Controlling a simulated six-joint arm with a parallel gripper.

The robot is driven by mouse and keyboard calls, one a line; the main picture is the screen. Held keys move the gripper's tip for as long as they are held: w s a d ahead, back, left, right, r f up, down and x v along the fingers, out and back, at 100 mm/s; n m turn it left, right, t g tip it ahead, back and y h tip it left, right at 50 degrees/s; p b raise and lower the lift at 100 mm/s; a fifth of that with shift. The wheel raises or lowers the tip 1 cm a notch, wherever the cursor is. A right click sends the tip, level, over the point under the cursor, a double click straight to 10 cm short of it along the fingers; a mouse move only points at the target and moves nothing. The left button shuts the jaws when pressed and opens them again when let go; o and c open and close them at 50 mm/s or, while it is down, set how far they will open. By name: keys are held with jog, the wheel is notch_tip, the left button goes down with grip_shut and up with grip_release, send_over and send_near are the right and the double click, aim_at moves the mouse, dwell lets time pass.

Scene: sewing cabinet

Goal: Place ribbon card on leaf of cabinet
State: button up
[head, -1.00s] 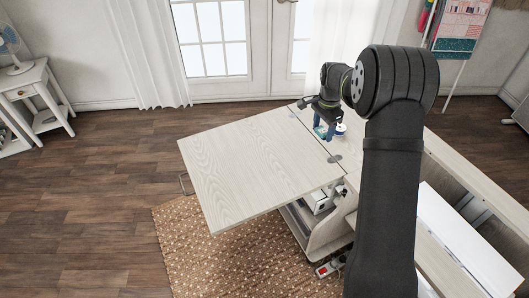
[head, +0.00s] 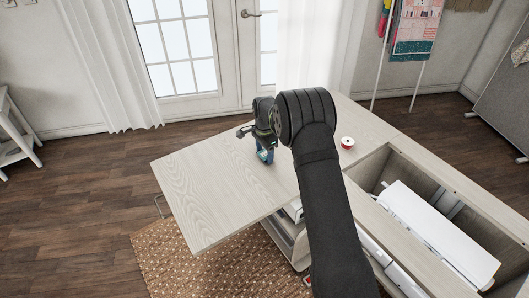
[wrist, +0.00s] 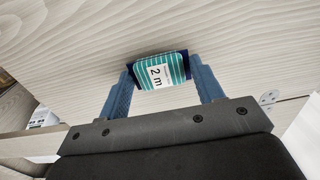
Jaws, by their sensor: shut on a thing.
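The ribbon card (wrist: 160,71) is teal with white stripes and a white "2 m" label, in the wrist view. My gripper (wrist: 160,76) has its two blue fingers shut on the card's two sides. In the head view my gripper (head: 264,156) is over the inner part of the cabinet leaf, near the hinge side, and the card is too small to make out there. The pale wood leaf (head: 205,180) extends to the left. It fills much of the wrist view behind the card (wrist: 80,40). I cannot tell whether the card touches it.
A red and white spool (head: 347,142) stands on the cabinet top to the right of my arm. An open well with a white machine (head: 440,235) lies further right. A metal hinge (wrist: 268,97) shows in the wrist view. The leaf's outer part is clear.

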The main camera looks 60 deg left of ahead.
aim_at(265, 154)
jog(key=shift+f, duration=0.2)
jog(key=o, duration=0.9)
jog(key=shift+o, duration=0.2)
notch_tip(265, 154, up, 12)
notch_tip(265, 154, down, 12)
jog(key=shift+r, duration=2.05)
